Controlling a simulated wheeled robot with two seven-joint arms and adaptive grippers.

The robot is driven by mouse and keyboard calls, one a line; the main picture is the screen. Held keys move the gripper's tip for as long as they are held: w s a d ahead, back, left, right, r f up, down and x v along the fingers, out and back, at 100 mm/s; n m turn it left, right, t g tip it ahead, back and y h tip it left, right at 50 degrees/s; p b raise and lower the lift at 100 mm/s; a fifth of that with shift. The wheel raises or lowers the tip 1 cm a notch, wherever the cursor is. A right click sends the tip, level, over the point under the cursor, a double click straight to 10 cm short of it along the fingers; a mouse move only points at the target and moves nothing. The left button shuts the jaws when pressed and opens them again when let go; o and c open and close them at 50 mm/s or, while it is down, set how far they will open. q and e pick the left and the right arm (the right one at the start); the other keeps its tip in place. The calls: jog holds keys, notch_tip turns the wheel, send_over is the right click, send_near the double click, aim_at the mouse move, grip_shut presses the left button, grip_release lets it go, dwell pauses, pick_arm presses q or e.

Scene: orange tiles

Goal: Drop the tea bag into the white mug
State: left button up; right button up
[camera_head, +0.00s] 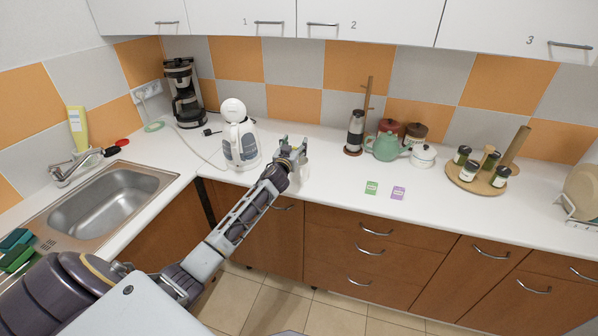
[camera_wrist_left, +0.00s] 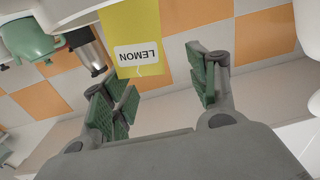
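My left gripper (camera_head: 290,150) is over the counter, right of the white kettle. In the left wrist view (camera_wrist_left: 155,75) its green-padded fingers are spread wide, with nothing pinched between them. A yellow tea bag marked LEMON (camera_wrist_left: 120,28) shows there past the fingertips, apart from the right finger; its end runs out of the picture. I cannot tell whether it is falling or rests in something. The white mug (camera_head: 302,178) is just below the gripper in the head view, partly hidden by gripper and arm. My right gripper is not in view.
Green (camera_head: 371,188) and purple (camera_head: 398,193) packets lie right of the mug. The white kettle (camera_head: 240,145) stands to its left. A teapot (camera_head: 384,147), dark grinder (camera_head: 355,132) and round spice tray (camera_head: 462,181) stand farther right. The sink (camera_head: 110,205) is at left.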

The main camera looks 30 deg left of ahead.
pick_arm(q)
jog(key=shift+s, duration=0.1)
dwell(0.3)
jog(key=v, duration=1.1)
jog(key=shift+s, duration=0.4)
jog(key=shift+d, duration=0.1)
jog(key=shift+d, duration=0.1)
dwell(1.0)
